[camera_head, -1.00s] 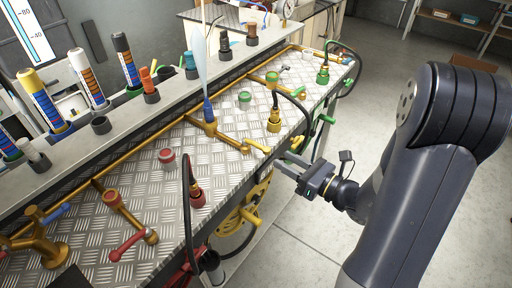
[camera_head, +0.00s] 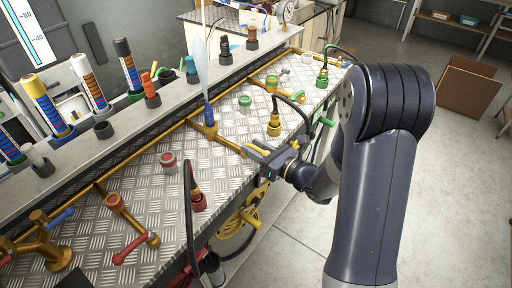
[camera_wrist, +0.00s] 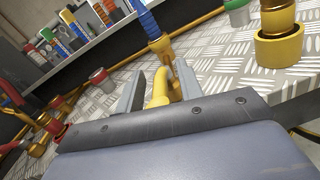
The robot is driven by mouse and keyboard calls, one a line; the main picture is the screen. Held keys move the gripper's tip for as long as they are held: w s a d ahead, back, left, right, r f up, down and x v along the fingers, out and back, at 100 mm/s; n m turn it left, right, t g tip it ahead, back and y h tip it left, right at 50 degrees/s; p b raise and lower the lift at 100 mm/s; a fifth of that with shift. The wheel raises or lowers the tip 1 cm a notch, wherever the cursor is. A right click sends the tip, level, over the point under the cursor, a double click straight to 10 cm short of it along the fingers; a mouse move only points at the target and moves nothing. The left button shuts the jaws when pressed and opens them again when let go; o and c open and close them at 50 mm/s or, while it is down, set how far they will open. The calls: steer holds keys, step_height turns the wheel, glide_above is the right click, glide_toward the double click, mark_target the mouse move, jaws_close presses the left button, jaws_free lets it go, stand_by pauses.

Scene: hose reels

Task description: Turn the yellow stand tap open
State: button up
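The yellow stand tap has a yellow lever (camera_wrist: 160,88) that shows in the wrist view between my two gripper fingers. In the head view, my gripper (camera_head: 252,154) is at the front edge of the ribbed metal bench and covers most of this lever. In the wrist view my gripper (camera_wrist: 157,88) is open, with one finger on each side of the lever. There is a gap at the left finger; I cannot tell whether the right finger touches. The brass pipe with a blue nozzle (camera_head: 209,115) stands behind the lever.
A red tap lever (camera_head: 130,248) and a blue one (camera_head: 60,218) are at the near left. A yellow hose coupling (camera_head: 274,124) stands right of my gripper, and a red one (camera_head: 197,199) to its left. A yellow hose reel (camera_head: 240,222) hangs below. Open floor (camera_head: 440,200) lies right.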

jaws_close()
stand_by(0.3)
steer(key=shift+w+d+n+g+y, duration=0.1)
steer(key=shift+n+g+y, duration=0.2)
steer(key=shift+n+g, duration=0.1)
stand_by(0.3)
jaws_free()
steer(key=b+v, duration=0.1)
steer(key=v, duration=1)
steer(key=shift+b, duration=0.4)
